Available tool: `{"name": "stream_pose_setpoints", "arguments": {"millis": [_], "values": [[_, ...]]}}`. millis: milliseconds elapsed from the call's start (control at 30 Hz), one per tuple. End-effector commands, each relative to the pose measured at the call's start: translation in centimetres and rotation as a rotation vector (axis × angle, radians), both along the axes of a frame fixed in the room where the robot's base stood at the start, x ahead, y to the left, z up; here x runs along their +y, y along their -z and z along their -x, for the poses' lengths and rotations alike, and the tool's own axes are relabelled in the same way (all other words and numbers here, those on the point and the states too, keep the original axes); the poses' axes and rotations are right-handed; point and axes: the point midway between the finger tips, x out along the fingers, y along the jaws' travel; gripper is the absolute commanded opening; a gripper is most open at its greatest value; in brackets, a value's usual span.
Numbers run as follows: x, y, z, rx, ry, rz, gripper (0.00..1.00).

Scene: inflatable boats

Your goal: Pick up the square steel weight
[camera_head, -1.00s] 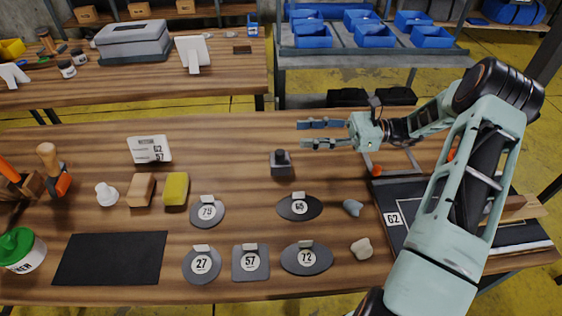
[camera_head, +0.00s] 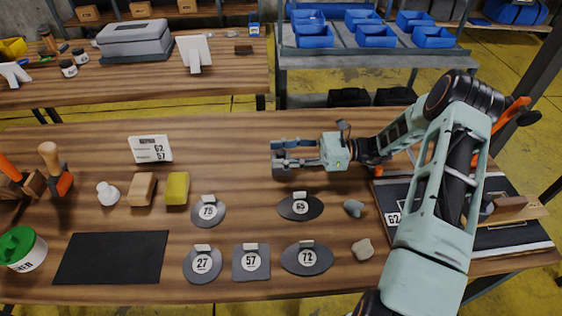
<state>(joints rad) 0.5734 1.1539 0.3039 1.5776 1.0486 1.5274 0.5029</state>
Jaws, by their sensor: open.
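A small dark grey block-shaped weight with a square base (camera_head: 281,170) and a raised top stands on the wooden table, near its middle. My gripper (camera_head: 276,154) comes in from the right, its fingers pointing left, with the two fingers apart at the weight. The fingers partly cover the weight's upper part. I cannot tell whether they touch it. A flat grey square plate marked 57 (camera_head: 251,268) lies near the front edge, away from my gripper.
Round and oval plates marked 75 (camera_head: 208,212), 65 (camera_head: 300,207), 27 (camera_head: 202,265) and 72 (camera_head: 306,259) lie in front. A yellow block (camera_head: 177,189), a card (camera_head: 150,149) and a black mat (camera_head: 111,258) are left. A dark tray (camera_head: 392,196) sits right.

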Motion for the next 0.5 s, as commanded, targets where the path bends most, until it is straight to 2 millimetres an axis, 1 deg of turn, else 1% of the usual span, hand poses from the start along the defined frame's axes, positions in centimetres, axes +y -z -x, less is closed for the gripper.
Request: {"name": "stream_pose_setpoints", "arguments": {"millis": [233,267,500], "values": [[0.21,0.00,0.01,0.000,0.000,0.000,0.40],[0.21,0.00,0.01,0.000,0.000,0.000,0.38],[0.19,0.01,0.01,0.000,0.000,0.000,0.12]]}}
